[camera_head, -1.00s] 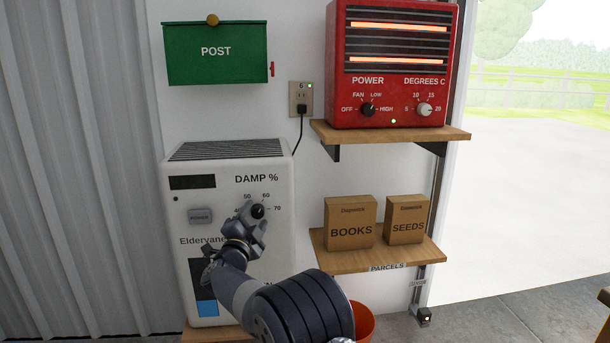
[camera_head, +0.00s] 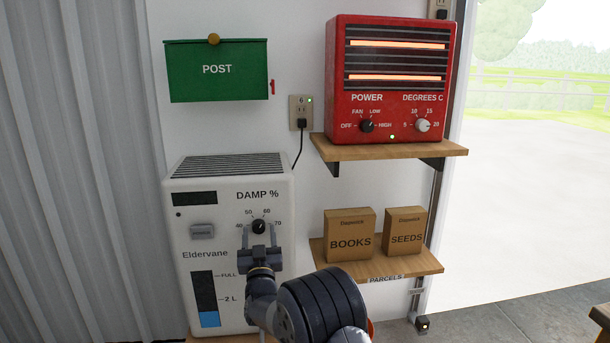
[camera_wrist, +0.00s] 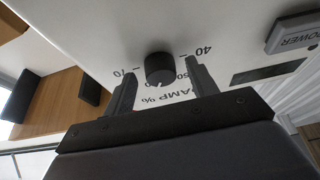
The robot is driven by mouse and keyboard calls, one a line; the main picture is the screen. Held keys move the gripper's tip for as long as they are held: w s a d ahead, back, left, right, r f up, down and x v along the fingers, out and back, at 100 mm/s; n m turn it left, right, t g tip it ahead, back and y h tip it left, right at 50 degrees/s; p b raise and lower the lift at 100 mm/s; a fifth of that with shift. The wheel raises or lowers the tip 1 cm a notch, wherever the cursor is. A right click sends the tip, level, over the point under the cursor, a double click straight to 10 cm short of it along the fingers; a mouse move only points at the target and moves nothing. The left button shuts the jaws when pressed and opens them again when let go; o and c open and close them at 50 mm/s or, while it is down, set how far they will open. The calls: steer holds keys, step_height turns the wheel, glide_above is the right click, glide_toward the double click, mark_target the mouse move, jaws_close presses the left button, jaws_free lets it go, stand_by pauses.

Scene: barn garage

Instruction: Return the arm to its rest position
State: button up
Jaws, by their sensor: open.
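My gripper (camera_head: 258,240) is open and empty in front of the white dehumidifier (camera_head: 184,235), just below its DAMP % knob (camera_head: 258,226) in the head view. The black knob sits on its dial marked 40 to 70 and is uncovered. In the wrist view, the two fingers of my gripper (camera_wrist: 162,67) stand apart, with the knob (camera_wrist: 160,70) showing between their tips. Whether the fingers reach past its face, I cannot tell. My arm comes up from the lower right of the head view and hides the dehumidifier's lower right part.
A red heater (camera_head: 388,84) stands on an upper wooden shelf. A lower shelf (camera_head: 378,268) holds the BOOKS box (camera_head: 350,238) and the SEEDS box (camera_head: 404,232). A green POST box (camera_head: 217,82) hangs at upper left. A cord runs from a socket (camera_head: 301,112). Open floor lies at right.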

steer(key=v, duration=1)
steer(key=shift+p, duration=0.4)
